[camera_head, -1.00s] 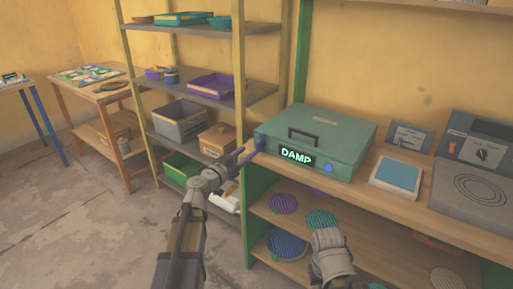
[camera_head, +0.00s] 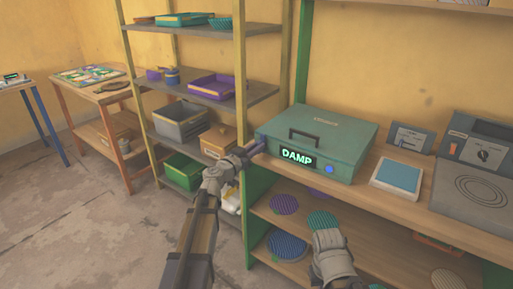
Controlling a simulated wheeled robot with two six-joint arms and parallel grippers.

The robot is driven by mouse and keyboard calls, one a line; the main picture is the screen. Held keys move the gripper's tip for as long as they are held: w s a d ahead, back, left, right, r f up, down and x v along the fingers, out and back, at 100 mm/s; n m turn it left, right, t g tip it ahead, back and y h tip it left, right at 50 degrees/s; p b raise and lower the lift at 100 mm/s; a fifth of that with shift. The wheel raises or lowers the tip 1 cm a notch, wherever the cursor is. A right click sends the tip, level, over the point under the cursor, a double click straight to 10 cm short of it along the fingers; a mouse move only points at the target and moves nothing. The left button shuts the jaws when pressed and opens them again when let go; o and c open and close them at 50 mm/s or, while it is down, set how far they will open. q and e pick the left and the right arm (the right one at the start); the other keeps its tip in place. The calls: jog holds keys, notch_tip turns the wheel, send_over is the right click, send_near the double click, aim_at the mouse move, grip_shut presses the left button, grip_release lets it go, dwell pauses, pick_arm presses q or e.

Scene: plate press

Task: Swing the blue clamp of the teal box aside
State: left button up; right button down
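The teal box (camera_head: 318,138) sits closed on the wooden bench, with a dark handle on its lid and a lit "DAMP" sign on its front. A blue button (camera_head: 329,169) is at the right of its front. The blue clamp (camera_head: 262,141) shows only as a small bluish part at the box's left front corner, mostly hidden by my gripper. My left gripper (camera_head: 255,149) is at that corner, its fingers close to the clamp; I cannot tell whether they grip it. My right gripper (camera_head: 324,220) is lower, in front of the bench's lower shelf, its fingers not clearly visible.
A tablet-like blue-topped pad (camera_head: 398,176) lies right of the box. A grey hotplate unit (camera_head: 476,190) stands further right. Ribbed round discs (camera_head: 287,245) lie on the lower shelf. A metal rack (camera_head: 203,88) with trays and bins stands at left. The floor at left is clear.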

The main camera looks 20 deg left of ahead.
pick_arm(q)
grip_shut()
jog(key=shift+n, duration=0.3)
jog(key=shift+w+a+f+n+b, duration=0.1)
jog(key=shift+a+f+n+b, duration=0.1)
jog(key=shift+n, duration=2.65)
jog(key=shift+w+a+f+n+b, duration=0.1)
jog(key=shift+a+f+n+b, duration=0.1)
jog(key=shift+n, duration=2.7)
jog(key=shift+a+f+n+b, duration=0.15)
jog(key=shift+f+n+b, duration=0.05)
jog(key=shift+n, duration=2.65)
jog(key=o, duration=0.6)
grip_release()
jog(key=shift+c, duration=0.2)
